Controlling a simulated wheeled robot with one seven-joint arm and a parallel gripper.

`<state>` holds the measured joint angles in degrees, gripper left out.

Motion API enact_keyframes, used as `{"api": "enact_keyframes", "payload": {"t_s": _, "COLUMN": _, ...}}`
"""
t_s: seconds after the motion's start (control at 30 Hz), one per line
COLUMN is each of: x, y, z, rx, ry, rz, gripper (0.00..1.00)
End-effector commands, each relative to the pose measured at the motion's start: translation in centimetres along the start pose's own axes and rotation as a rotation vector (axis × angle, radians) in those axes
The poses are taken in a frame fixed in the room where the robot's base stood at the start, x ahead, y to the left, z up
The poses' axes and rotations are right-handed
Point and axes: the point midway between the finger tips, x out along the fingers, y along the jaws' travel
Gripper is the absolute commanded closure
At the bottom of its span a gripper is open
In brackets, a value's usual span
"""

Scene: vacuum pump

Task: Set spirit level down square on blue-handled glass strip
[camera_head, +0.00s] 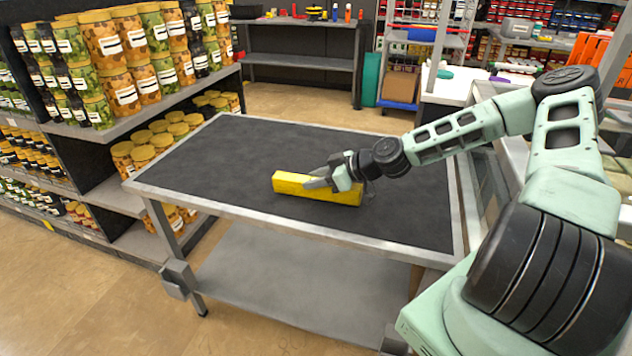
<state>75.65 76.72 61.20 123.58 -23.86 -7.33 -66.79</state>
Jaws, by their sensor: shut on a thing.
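The spirit level (290,184) is a long yellow bar on or just above the dark top of the table, right of its middle. It looks level and runs roughly left to right. My gripper (318,183) reaches in from the right and is shut on the spirit level near its middle. The fingers hide part of the bar. I cannot make out the blue-handled glass strip; it may be hidden by the bar or my gripper. I cannot tell whether the bar touches the surface.
The table (232,150) has a raised light metal rim and a lower shelf (290,280). Its top is clear to the left of the bar. Shelves of jars (120,90) stand close along the left side. A dark shelf unit (300,60) stands behind.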

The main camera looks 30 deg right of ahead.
Motion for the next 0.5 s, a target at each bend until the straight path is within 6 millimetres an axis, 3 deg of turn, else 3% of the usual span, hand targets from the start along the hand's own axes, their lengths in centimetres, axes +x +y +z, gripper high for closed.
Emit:
{"api": "enact_keyframes", "payload": {"t_s": 0.3, "x": 0.52, "y": -0.12, "z": 1.1, "rx": 0.001, "ry": -0.006, "rz": -0.004, "gripper": 1.0}}
{"api": "enact_keyframes", "payload": {"t_s": 0.33, "x": 0.53, "y": -0.14, "z": 1.17, "rx": 0.002, "ry": -0.007, "rz": -0.004, "gripper": 0.6}}
{"api": "enact_keyframes", "payload": {"t_s": 0.4, "x": 0.53, "y": -0.14, "z": 1.14, "rx": 0.001, "ry": -0.006, "rz": -0.004, "gripper": 0.46}}
{"api": "enact_keyframes", "payload": {"t_s": 0.5, "x": 0.5, "y": -0.1, "z": 1.05, "rx": 0.001, "ry": -0.005, "rz": -0.003, "gripper": 0.46}}
